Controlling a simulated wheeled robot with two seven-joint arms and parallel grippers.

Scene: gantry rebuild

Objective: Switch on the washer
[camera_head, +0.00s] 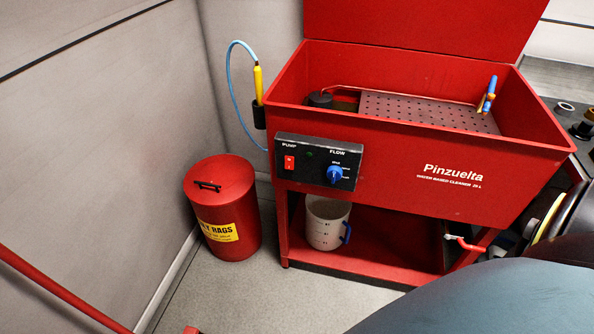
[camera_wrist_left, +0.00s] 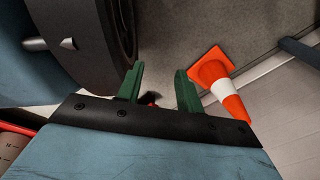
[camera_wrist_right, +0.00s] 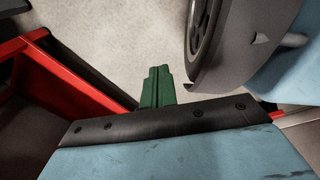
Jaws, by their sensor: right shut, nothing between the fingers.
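The washer (camera_head: 390,170) is a red parts cleaner with a raised lid and the name Pinzuelta on its front. A black control panel (camera_head: 318,162) sits at its front left. The panel has a red pump switch (camera_head: 289,163) on its left and a blue flow knob (camera_head: 335,174) on its right. Whether the switch is on or off is too small to tell. Neither gripper shows in the head view. In the left wrist view my left gripper (camera_wrist_left: 160,82) has its green fingers apart with nothing between them. In the right wrist view my right gripper (camera_wrist_right: 158,82) has its fingers together, holding nothing.
A red rag can (camera_head: 222,210) stands on the floor left of the washer. A measuring jug (camera_head: 327,223) stands on its lower shelf. A yellow brush (camera_head: 258,85) on a blue hose hangs at its left side. A traffic cone (camera_wrist_left: 218,84) shows in the left wrist view.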

